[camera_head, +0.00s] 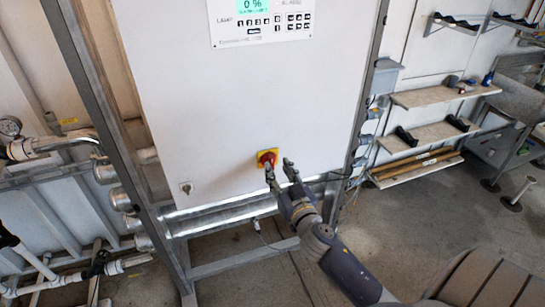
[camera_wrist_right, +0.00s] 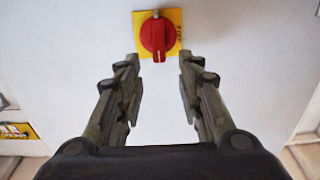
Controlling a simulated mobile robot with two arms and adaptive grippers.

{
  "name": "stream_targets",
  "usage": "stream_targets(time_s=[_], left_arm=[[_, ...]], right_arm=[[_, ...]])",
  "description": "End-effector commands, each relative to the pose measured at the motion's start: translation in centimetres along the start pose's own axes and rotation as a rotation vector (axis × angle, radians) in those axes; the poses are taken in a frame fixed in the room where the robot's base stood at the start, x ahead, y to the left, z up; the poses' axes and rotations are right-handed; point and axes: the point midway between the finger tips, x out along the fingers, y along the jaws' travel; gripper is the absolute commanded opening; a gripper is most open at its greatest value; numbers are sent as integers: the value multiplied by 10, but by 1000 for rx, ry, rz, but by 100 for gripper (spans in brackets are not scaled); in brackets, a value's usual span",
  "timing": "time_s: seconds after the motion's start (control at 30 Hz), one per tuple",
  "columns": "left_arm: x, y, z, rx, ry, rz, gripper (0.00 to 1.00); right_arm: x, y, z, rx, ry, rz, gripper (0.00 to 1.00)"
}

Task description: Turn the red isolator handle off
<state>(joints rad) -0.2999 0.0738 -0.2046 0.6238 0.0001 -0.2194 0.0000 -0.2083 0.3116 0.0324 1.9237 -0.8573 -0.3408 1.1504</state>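The red isolator handle (camera_head: 267,159) sits on a yellow square plate (camera_head: 276,153) low on the white cabinet front. In the right wrist view, the red handle (camera_wrist_right: 155,36) shows ahead, with its grip bar pointing straight down in the picture, on the yellow plate (camera_wrist_right: 175,18). My right gripper (camera_head: 279,166) is open in front of the cabinet, just right of and below the handle. In the wrist view its two fingers (camera_wrist_right: 157,68) stand apart on either side below the handle, with nothing between them. I see no contact. My left gripper is not in view.
The white cabinet (camera_head: 240,100) hangs in a grey metal frame (camera_head: 115,130), with a control panel (camera_head: 262,22) at its top. Silver pipes (camera_head: 225,214) run beneath it. Pipes and a gauge (camera_head: 10,126) stand at left. Wooden shelves (camera_head: 445,95) are at right, above open floor.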

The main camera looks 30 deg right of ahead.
Motion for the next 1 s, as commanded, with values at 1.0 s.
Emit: stream_targets(time_s=[1.0], left_arm=[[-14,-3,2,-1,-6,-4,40]], right_arm=[[56,0,1,0,-2,0,0]])
